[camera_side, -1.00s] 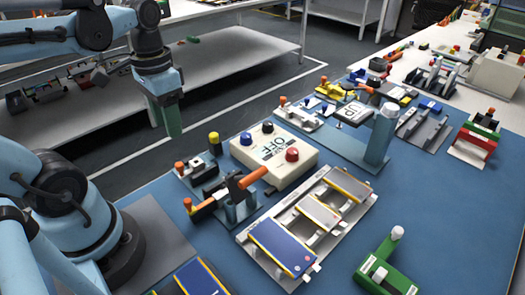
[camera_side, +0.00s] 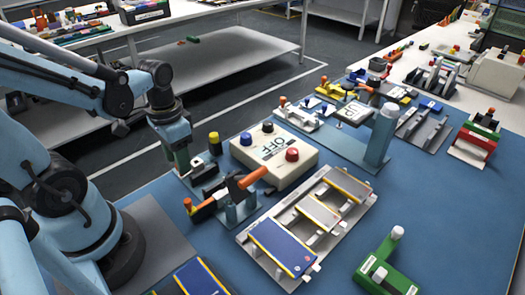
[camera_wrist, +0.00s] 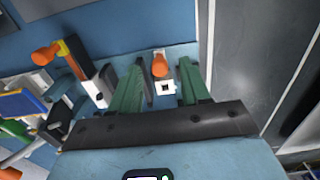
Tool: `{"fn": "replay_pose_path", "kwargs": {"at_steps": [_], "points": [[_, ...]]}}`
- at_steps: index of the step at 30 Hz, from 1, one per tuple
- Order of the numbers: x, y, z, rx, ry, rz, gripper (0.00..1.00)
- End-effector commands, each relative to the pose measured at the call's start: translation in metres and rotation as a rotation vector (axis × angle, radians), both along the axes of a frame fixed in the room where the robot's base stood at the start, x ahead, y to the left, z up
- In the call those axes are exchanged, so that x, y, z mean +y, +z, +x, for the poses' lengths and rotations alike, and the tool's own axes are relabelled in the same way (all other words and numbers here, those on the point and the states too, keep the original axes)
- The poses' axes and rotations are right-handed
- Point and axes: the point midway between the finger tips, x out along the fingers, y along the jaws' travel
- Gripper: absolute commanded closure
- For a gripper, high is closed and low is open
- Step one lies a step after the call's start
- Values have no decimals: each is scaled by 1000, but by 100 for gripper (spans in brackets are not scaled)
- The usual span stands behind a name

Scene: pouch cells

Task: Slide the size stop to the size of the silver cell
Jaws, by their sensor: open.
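The silver cell (camera_side: 318,213) lies in the middle of a light rack (camera_side: 248,238), between two other cells. A small dark fixture (camera_side: 203,172) with an orange knob stands behind and left of the rack; it may carry the size stop, but I cannot tell for sure. My gripper (camera_side: 182,165) is low at the left end of this fixture. In the wrist view my gripper (camera_wrist: 162,90) has its green fingers apart. An orange knob (camera_wrist: 160,66) and a white square with a black centre (camera_wrist: 167,88) show between them. I cannot tell whether the fingers touch anything.
A cream box (camera_side: 273,155) with coloured buttons stands right of the fixture. An orange-handled clamp (camera_side: 238,190) is close in front of it. A blue-grey post (camera_side: 382,135) rises farther right. A green fixture (camera_side: 388,268) stands at front right.

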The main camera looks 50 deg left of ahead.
Motion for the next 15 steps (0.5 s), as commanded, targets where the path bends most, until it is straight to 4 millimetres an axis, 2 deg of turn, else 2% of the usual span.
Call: {"fn": "replay_pose_path", "kwargs": {"at_steps": [14, 15], "points": [[0, -6, 0, 0, 0, 0, 54], [0, -6, 0, 0, 0, 0, 58]]}}
